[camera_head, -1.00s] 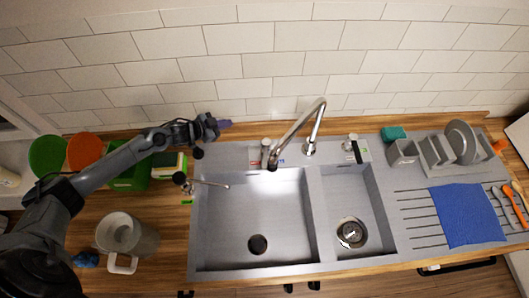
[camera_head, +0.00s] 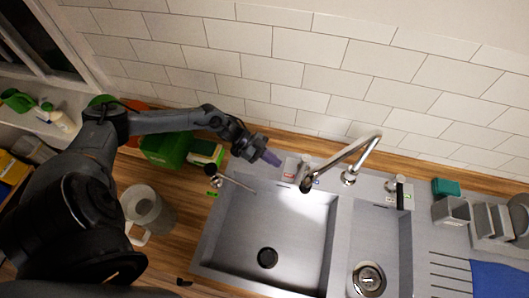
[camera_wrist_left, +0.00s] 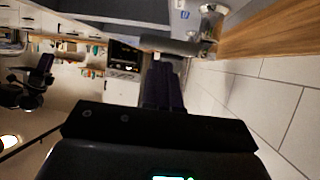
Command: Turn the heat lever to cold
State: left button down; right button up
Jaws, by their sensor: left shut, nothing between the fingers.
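The heat lever (camera_head: 304,169) stands at the back of the sink, left of the tap's chrome base, with a red mark and a blue mark on the deck near it. My left gripper (camera_head: 272,158) reaches in from the left, with its purple fingers shut and empty, a short way left of the lever. In the left wrist view the shut fingers (camera_wrist_left: 162,85) point at a grey cylindrical handle (camera_wrist_left: 175,45) with a chrome end. A blue label (camera_wrist_left: 185,14) shows beyond it. I cannot tell whether the fingers touch the handle. My right gripper is not in view.
The curved chrome tap (camera_head: 345,158) arches over the sink (camera_head: 285,225) just right of the lever. A thin spout (camera_head: 235,182) stands at the sink's left edge. Green boxes (camera_head: 165,150) and a grey jug (camera_head: 145,210) are left. The tiled wall is close behind.

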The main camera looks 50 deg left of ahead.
aim_at(301, 170)
pick_arm(q)
jog(key=x, duration=0.7)
jog(key=shift+p, duration=0.4)
